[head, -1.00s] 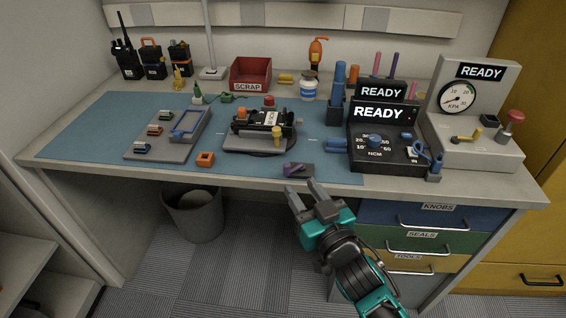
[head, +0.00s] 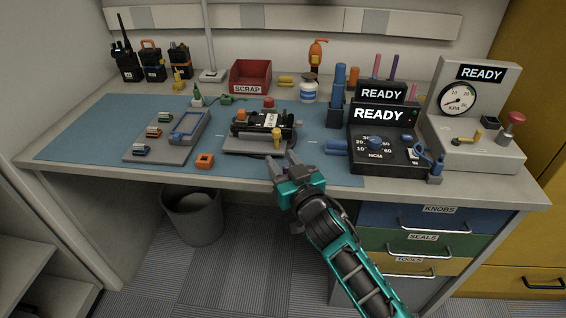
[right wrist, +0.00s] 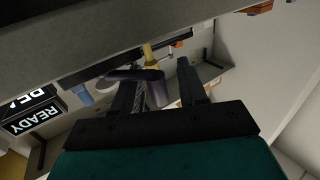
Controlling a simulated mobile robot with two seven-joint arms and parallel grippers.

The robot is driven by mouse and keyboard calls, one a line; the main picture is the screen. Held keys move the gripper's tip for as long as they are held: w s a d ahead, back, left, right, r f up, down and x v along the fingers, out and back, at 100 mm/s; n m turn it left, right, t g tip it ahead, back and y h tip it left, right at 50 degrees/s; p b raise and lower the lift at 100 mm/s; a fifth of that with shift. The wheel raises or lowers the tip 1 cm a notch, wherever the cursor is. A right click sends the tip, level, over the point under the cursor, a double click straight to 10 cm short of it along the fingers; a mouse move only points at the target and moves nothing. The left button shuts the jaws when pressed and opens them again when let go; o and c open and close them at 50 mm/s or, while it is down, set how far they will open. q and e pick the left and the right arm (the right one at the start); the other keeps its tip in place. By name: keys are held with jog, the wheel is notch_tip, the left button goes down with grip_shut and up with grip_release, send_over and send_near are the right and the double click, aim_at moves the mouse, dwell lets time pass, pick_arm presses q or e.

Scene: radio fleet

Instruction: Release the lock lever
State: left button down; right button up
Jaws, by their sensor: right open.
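The grey fixture (head: 238,148) on the blue mat holds a dark radio with a white label (head: 269,120). A yellow lever (head: 276,137) stands roughly upright at the fixture's front right; it looks like the lock lever. It also seems to show in the right wrist view (right wrist: 150,55), just beyond my fingers. My right gripper (head: 281,158) is open at the mat's front edge, just below and in front of the lever, apart from it as far as I can see. In the right wrist view, a dark purple rounded piece (right wrist: 135,75) lies near the left finger. My left gripper is out of view.
The black READY unit (head: 388,155) and the gauge tester (head: 470,150) stand right. A red scrap bin (head: 250,75) is behind. The mat's far left is clear.

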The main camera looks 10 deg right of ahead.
grip_shut()
jog(key=shift+s+r+n+y+p, duration=0.25)
jog(key=shift+n+y+p, duration=0.35)
jog(key=shift+p, duration=0.5)
jog(key=shift+s+n+g+y+p, duration=0.15)
jog(key=shift+n+g+y+p, duration=0.4)
jog(key=shift+y+p, duration=0.4)
jog(key=shift+s+d+f+n+g+y, duration=0.1)
jog(key=shift+s+f+n+g+y, duration=0.15)
jog(key=shift+n+y, duration=0.35)
grip_release()
